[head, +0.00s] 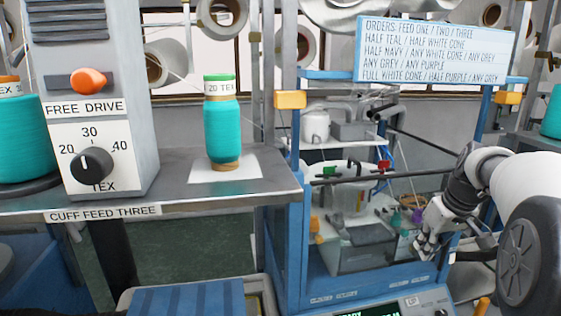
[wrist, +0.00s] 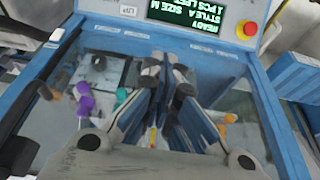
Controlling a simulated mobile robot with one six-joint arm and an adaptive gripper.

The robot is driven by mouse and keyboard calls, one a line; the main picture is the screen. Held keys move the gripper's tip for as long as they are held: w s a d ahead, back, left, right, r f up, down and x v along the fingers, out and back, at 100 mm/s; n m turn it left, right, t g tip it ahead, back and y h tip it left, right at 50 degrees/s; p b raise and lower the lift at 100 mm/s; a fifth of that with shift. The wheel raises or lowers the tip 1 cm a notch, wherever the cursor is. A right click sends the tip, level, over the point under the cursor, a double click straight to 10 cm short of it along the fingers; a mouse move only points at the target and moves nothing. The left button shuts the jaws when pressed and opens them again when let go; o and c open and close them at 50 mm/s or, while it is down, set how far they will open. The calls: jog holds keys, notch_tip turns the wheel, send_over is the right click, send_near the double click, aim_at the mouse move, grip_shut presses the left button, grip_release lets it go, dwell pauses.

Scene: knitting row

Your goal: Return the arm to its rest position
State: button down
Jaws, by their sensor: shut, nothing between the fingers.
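My gripper (head: 424,243) is at the right of the head view, pointing down at the right side of the blue-framed machine (head: 291,215). My arm reaches in from the right edge. In the wrist view the gripper (wrist: 166,82) is over the machine, its fingers close together with nothing seen held between them. The machine's display (wrist: 187,12) and red button (wrist: 249,28) are beyond the fingertips in that view.
A teal yarn cone (head: 223,133) stands on a white sheet on the grey shelf (head: 275,183). A feed unit with a dial (head: 92,165) is at left. An order sign (head: 435,50) hangs above the machine. Purple parts (wrist: 85,103) lie left of the fingers.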

jog(key=s+a+b, duration=0.4)
jog(key=s+a, duration=0.9)
jog(key=a, duration=0.2)
jog(key=s+a+f+b, duration=0.2)
jog(key=s+a+f, duration=0.2)
jog(key=s+f, duration=0.2)
jog(key=s+a+f+m+b, duration=0.1)
jog(key=s+a+f, duration=0.3)
jog(key=s, duration=0.7)
jog(key=shift+a+f+t+b, duration=0.15)
jog(key=shift+f+t+b, duration=0.15)
jog(key=shift+f+b, duration=0.45)
jog(key=shift+w+f, duration=0.1)
